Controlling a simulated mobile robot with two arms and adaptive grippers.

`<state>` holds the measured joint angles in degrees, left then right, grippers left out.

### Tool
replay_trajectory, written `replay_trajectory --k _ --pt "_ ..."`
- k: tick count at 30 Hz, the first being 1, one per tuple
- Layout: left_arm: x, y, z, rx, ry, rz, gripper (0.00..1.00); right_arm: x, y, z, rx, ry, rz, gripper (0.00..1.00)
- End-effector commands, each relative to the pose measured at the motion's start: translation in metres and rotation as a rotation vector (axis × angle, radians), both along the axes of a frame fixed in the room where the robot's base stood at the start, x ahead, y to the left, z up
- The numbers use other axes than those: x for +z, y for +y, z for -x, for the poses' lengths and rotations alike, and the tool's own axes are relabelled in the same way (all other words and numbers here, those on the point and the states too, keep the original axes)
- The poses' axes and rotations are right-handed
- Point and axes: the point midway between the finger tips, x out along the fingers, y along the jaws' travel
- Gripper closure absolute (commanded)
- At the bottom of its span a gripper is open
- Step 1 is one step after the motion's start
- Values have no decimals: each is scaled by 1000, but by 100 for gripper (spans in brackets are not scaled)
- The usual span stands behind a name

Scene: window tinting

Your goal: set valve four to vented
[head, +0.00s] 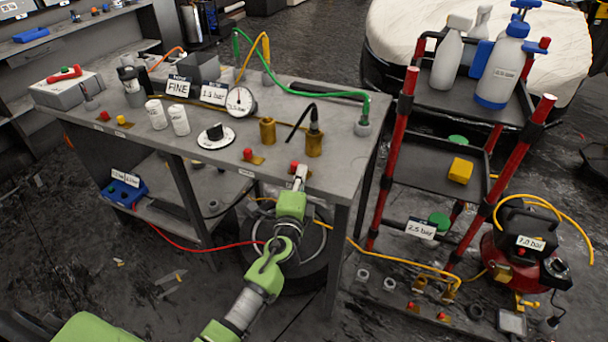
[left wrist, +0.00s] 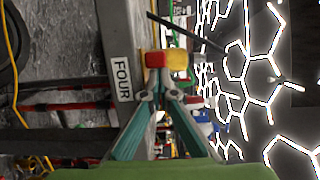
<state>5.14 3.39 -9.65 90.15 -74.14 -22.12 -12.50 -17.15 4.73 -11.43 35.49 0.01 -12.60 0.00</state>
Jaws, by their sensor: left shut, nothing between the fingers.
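Valve four, a brass fitting with a red knob (head: 294,166), sits at the front edge of the grey workbench (head: 222,152). In the left wrist view its red knob (left wrist: 155,60) and yellow body (left wrist: 178,59) are just beyond my fingertips, beside the white label reading FOUR (left wrist: 123,80). My left gripper (head: 300,173) is shut and empty, right at the knob; it also shows in the left wrist view (left wrist: 159,92). I cannot tell whether it touches the knob. The valve's setting is not readable. My right gripper is not in view.
Another red-knobbed valve (head: 249,156) and a black-and-white dial (head: 215,136) are to the left. Brass fittings (head: 314,140) stand behind valve four. A gauge (head: 240,102) and hoses are farther back. A red-posted cart (head: 450,180) stands right of the bench.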

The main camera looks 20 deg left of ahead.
Motion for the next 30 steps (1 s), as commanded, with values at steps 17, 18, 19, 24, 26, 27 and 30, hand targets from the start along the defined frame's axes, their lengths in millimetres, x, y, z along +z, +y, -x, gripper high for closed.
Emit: replay_trajectory --k 17,18,19,24,26,27,30 --pt "-1 -20 93 1 3 -1 100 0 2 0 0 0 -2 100" --pt "-1 -22 99 1 2 -1 100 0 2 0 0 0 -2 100" --pt "-1 -23 103 0 3 0 100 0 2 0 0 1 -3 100" --pt "0 -26 116 -1 1 -1 100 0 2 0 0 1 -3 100" --pt "0 -27 117 -1 0 -1 100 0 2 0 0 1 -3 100" --pt "0 -27 118 -1 0 -1 100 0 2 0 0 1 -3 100" --pt "0 -27 118 -1 0 -1 100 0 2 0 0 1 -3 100"
